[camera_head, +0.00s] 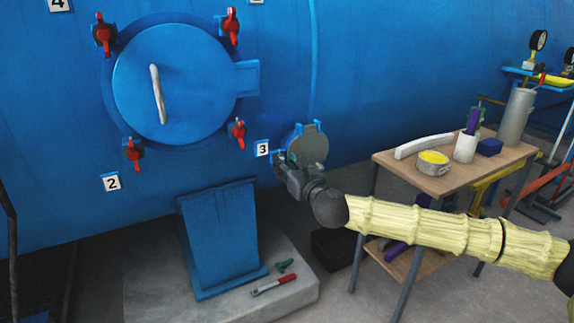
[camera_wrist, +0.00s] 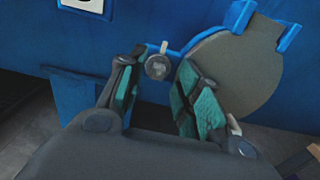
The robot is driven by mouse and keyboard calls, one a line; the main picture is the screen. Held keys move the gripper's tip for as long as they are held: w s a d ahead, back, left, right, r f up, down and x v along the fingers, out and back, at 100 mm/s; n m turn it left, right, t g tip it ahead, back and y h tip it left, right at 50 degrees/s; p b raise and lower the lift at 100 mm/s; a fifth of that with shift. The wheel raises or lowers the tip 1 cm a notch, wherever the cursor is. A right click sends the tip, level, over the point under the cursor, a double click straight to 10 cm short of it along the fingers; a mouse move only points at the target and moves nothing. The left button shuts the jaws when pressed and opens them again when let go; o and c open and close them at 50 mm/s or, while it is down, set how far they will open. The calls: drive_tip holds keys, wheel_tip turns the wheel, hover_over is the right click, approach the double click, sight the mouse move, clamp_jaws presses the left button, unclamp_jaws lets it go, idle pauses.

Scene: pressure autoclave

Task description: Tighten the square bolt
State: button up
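In the wrist view a small grey round-faced piece (camera_wrist: 157,67), with a pale tab above it, sits beside a grey round cover (camera_wrist: 238,70). It looks like the bolt's end, but I cannot make out a square shape. My gripper (camera_wrist: 160,63) is open, its teal-padded fingers apart on either side of this piece, with visible gaps. In the head view my gripper (camera_head: 282,165) is at the lower left of the round cover (camera_head: 308,146), on the blue autoclave wall. The bolt is hidden there behind my gripper.
A large blue door (camera_head: 190,90) with red-handled clamps is left of my gripper. A blue pedestal (camera_head: 220,240) stands below, with a red-handled tool (camera_head: 272,286) on the concrete base. A wooden table (camera_head: 455,180) with several items is at right.

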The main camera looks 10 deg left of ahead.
drive_tip(key=shift+s, duration=0.1)
drive_tip(key=v, duration=1.1)
drive_tip(key=shift+s+d, duration=0.3)
